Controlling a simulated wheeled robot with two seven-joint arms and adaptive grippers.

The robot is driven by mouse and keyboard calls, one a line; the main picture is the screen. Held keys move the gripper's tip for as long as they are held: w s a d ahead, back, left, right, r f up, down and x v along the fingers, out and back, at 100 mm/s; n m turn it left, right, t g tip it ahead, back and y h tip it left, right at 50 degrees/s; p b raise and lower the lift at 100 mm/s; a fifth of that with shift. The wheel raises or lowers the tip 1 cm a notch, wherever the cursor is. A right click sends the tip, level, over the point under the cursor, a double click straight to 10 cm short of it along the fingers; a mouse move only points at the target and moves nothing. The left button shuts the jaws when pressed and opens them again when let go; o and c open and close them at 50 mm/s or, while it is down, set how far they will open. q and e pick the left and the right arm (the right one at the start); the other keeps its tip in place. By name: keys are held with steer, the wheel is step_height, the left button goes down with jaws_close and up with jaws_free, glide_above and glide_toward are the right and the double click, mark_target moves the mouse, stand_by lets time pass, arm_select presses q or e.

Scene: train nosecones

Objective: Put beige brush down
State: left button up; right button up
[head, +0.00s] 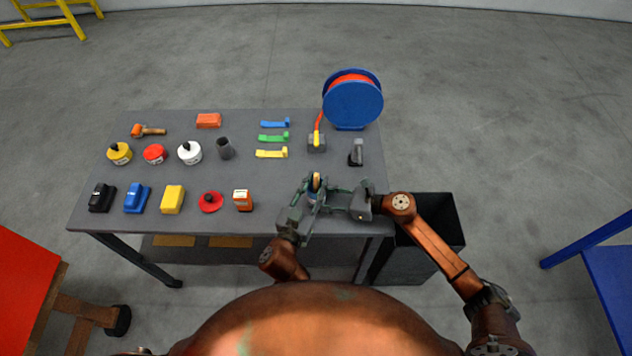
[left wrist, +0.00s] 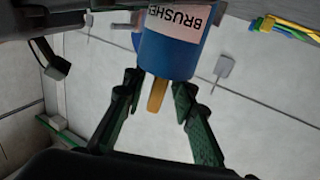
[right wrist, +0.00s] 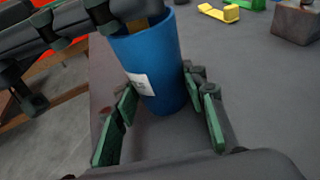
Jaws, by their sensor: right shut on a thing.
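A blue cup (head: 312,196) with a white label reading "BRUSHES" stands at the table's front right, and it fills the top of the left wrist view (left wrist: 170,50). The beige brush (head: 317,181) stands in the cup; its end sticks out between my left fingers in the left wrist view (left wrist: 157,95). My left gripper (head: 309,190) is open, with a gap on each side of the brush. My right gripper (head: 328,197) is shut on the blue cup, seen between its fingers in the right wrist view (right wrist: 155,75). The brush's lower part is hidden inside the cup.
A dark bin (head: 435,215) stands right of the table. The table's front edge is close by.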

arm_select(q)
steer(key=shift+r, duration=0.2)
steer(key=v, duration=1.2)
steer(key=shift+f, duration=0.1)
arm_select(e)
steer(key=o, duration=0.9)
steer(key=shift+o, duration=0.2)
steer(key=v, duration=1.2)
steer(key=shift+s, duration=0.1)
